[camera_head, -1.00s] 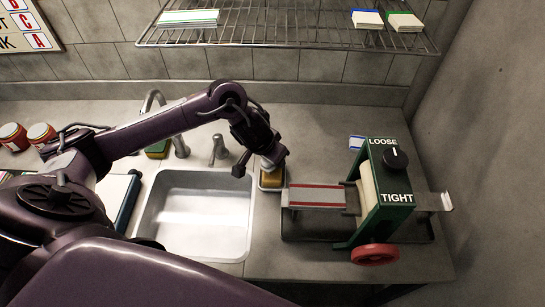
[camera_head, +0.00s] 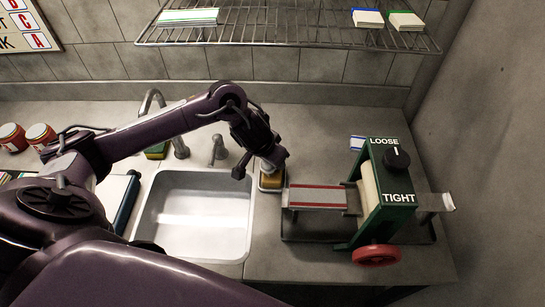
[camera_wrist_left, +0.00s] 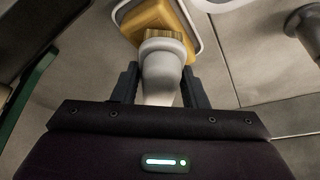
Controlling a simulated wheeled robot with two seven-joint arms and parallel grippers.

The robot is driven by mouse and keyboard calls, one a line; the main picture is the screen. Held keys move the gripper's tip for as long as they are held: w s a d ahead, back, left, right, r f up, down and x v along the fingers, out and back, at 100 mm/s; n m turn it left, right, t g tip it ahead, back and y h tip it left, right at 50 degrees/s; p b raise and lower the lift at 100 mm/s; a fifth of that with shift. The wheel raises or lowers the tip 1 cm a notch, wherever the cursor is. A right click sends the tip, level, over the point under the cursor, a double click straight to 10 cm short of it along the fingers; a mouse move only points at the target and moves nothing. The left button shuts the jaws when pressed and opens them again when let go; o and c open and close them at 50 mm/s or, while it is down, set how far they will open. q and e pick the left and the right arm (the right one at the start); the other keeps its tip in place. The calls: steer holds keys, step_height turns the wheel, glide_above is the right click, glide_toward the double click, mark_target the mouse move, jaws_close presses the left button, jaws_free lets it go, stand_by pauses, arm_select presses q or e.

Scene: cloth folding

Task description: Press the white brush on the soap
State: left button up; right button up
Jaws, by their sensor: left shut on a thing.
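In the head view the soap (camera_head: 272,182) lies in a small pale dish right of the sink, under the brush. My right gripper is not in view.
The sink (camera_head: 200,215) lies left of the soap, with a faucet (camera_head: 180,148) behind it. A green press (camera_head: 388,215) marked LOOSE and TIGHT stands on a tray at the right. A wire rack (camera_head: 290,35) hangs above the back counter.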

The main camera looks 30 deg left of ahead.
arm_select(q)
steer(key=shift+f, duration=0.45)
stand_by(0.3)
steer(key=shift+s+f, duration=0.1)
stand_by(2.0)
steer(key=shift+p, duration=0.3)
step_height(320, 180, up, 7)
steer(key=p, duration=0.8)
steer(key=shift+p, duration=0.4)
